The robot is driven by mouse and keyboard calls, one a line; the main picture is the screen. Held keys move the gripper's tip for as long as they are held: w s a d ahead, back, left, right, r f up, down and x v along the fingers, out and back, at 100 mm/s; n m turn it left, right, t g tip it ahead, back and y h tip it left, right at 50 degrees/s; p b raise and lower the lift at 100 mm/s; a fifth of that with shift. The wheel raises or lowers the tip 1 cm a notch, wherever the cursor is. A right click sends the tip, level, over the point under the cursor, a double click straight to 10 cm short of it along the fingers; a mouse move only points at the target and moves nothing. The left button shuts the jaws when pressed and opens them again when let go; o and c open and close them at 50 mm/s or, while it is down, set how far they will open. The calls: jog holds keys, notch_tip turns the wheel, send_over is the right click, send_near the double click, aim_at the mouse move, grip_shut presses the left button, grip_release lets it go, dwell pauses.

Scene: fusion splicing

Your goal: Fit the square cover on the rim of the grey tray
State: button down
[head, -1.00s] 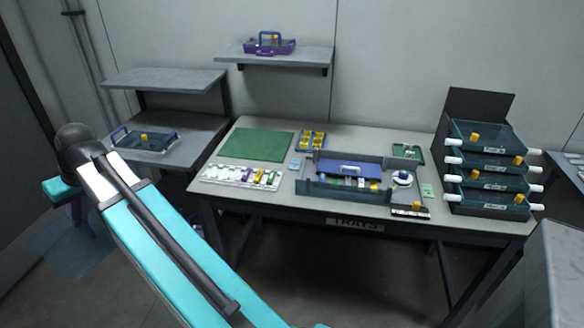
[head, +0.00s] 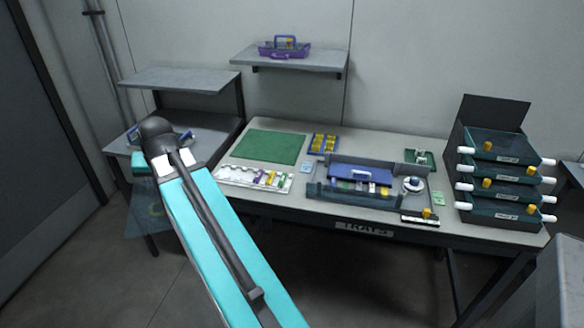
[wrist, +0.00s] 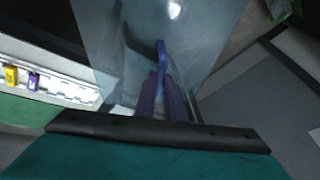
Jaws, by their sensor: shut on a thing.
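The clear square cover (wrist: 205,40) hangs in my gripper (wrist: 163,92). In the wrist view, the purple fingers are shut on its blue handle. In the head view, the see-through cover (head: 145,212) shows left of my arm, in front of the left bench, and my arm hides the gripper. A grey tray (head: 318,191) stands on the main table, right of and apart from the cover. It has compartments, small coloured items and a blue panel with a handle (head: 360,173).
A green mat (head: 268,146) and a white strip holder (head: 240,176) lie on the table's left. A rack of stacked dark trays (head: 500,175) stands at the right. A shelf (head: 290,60) holds a purple carrier (head: 284,48). My arm partly hides the left bench.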

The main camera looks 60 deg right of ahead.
jog(key=s+d+m+g+h+p, duration=0.1)
jog(key=s+d+m+g+h, duration=0.1)
jog(key=s+d+m, duration=0.7)
jog(key=s+d+m+g+h+p, duration=0.2)
jog(key=s+d+m, duration=0.3)
jog(key=d, duration=0.8)
jog(key=s+d+m+g, duration=0.1)
jog(key=s+d+m, duration=0.2)
jog(key=s, duration=0.4)
jog(key=s+d+r+m+g+y+p, duration=0.1)
jog(key=s+d+m, duration=0.3)
jog(key=s, duration=0.3)
jog(key=s+d+r+m+g+p, duration=0.1)
jog(key=s+d+m+g, duration=0.1)
jog(key=s, duration=0.5)
jog(key=d+m, duration=0.1)
jog(key=d, duration=0.1)
jog(key=shift+s+d+r, duration=0.25)
jog(key=shift+s+d, duration=0.15)
jog(key=s+d+p, duration=0.2)
jog(key=d, duration=0.5)
jog(key=s+d+f+p, duration=0.1)
jog(key=s+d+p, duration=0.1)
jog(key=d, duration=0.6)
jog(key=shift+d+f, duration=0.25)
jog(key=shift+f, duration=0.05)
jog(key=shift+f, duration=0.1)
jog(key=shift+f+p, duration=0.85)
jog(key=shift+f, duration=0.75)
